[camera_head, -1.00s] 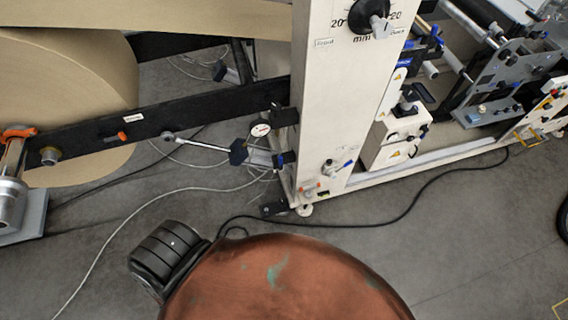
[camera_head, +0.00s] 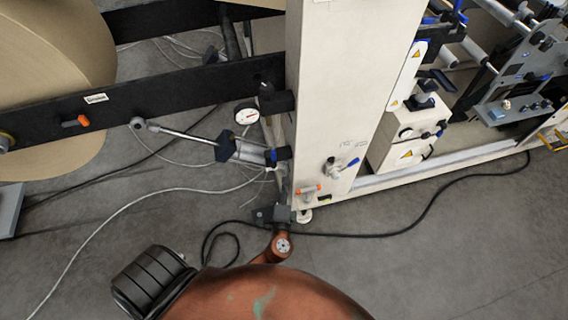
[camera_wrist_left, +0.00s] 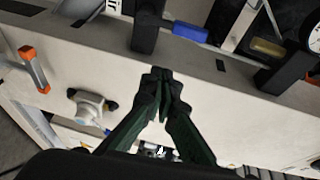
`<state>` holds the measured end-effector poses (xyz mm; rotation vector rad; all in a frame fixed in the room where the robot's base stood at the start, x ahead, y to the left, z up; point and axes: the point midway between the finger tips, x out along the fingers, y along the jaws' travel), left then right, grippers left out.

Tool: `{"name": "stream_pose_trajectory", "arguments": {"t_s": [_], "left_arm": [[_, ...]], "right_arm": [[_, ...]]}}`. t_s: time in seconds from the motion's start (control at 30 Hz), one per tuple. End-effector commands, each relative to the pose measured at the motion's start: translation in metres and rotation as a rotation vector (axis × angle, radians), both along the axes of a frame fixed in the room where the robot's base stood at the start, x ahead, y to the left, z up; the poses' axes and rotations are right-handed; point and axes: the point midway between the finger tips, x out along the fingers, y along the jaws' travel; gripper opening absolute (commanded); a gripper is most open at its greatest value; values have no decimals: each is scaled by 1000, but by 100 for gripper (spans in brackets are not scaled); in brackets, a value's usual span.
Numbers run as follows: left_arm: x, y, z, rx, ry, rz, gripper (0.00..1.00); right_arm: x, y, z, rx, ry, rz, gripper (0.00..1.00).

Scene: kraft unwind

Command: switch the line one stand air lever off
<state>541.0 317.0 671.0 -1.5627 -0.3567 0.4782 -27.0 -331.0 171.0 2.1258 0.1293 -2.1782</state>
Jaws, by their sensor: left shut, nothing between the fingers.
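On the lower white stand post (camera_head: 335,85) sits a small metal valve with a blue lever (camera_head: 348,165). Its blue handle slants up to the right. An orange-handled fitting (camera_head: 308,190) is just below and left of it. The labels are too small to read, so I cannot tell which is the line one stand air lever. My left gripper (camera_head: 275,214) is by the post's foot, left of both fittings. In the left wrist view the gripper (camera_wrist_left: 160,78) is shut and empty, with the orange handle (camera_wrist_left: 34,68) and the metal valve (camera_wrist_left: 88,106) to its left.
A dial gauge (camera_head: 247,114) and a cylinder with a blue end (camera_head: 255,154) stick out left of the post. A black arm bar (camera_head: 150,97) and kraft roll (camera_head: 60,50) are at left. Cables (camera_head: 430,205) lie on the floor. Open floor is at lower right.

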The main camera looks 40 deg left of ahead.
Motion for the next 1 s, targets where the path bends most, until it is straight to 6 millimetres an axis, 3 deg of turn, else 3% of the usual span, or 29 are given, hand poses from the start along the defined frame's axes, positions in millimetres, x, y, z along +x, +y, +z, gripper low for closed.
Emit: {"name": "stream_pose_trajectory", "arguments": {"t_s": [0.17, 0.57, 0.73, 1.0], "left_arm": [[3, -7, 26, 52, -67, -3, 0], [8, -4, 27, 53, -66, -2, 0], [29, 8, 27, 53, -67, -3, 0], [78, 35, 27, 53, -67, -3, 0]], "right_arm": [[-3, -4, -6, -4, 6, 2, 0], [0, -13, -5, -13, 0, 3, 0], [0, -13, -6, -13, 0, 3, 0], [-1, -12, -10, -12, 3, 2, 0]]}}
